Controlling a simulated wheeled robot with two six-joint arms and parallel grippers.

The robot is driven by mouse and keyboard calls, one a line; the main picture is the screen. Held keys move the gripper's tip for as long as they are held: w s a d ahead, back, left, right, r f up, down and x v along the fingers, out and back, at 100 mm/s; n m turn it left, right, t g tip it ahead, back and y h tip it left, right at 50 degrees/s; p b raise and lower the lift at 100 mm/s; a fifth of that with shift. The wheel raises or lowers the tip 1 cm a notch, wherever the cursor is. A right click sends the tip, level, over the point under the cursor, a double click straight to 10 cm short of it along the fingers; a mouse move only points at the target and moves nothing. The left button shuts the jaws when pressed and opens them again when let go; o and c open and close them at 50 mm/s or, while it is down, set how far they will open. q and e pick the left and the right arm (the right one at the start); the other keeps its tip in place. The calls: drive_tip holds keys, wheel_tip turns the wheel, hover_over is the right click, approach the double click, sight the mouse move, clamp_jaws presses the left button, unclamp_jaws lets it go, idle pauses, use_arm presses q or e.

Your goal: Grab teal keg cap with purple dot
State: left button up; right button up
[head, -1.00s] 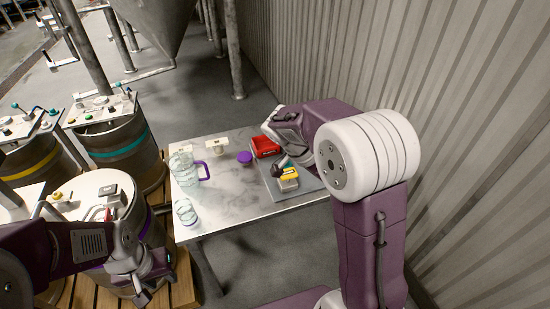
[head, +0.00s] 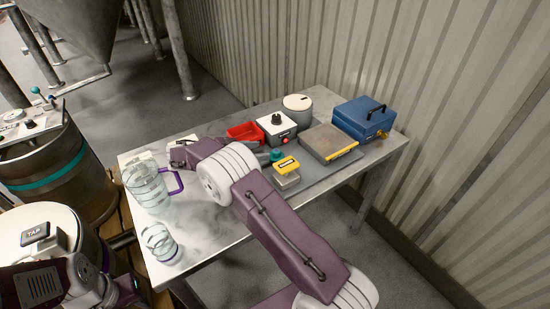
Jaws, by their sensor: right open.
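A small teal piece (head: 277,155) shows on the grey mat, beside a yellow-topped grey block. I cannot tell whether it is the keg cap, and no purple dot can be made out on it. My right gripper (head: 180,154) is at the back left of the table, near a pale block, mostly hidden behind my own wrist. It is open. My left gripper (head: 128,292) is low at the left edge, over the near keg, and its fingers are unclear.
A glass jug (head: 148,188) with a purple handle and a clear glass (head: 160,243) stand on the table's left. A red bin (head: 245,132), white dial box (head: 277,127), round canister (head: 297,110) and blue toolbox (head: 362,118) stand at the back.

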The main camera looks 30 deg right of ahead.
sight(275, 152)
drive_tip(key=x, duration=0.3)
drive_tip(key=shift+s, duration=0.1)
drive_tip(key=x, duration=0.2)
drive_tip(key=b+x, duration=0.1)
drive_tip(key=x, duration=0.2)
drive_tip(key=shift+s+d+f, duration=0.1)
drive_tip(key=shift+s+f, duration=0.05)
drive_tip(key=shift+f, duration=0.1)
clamp_jaws()
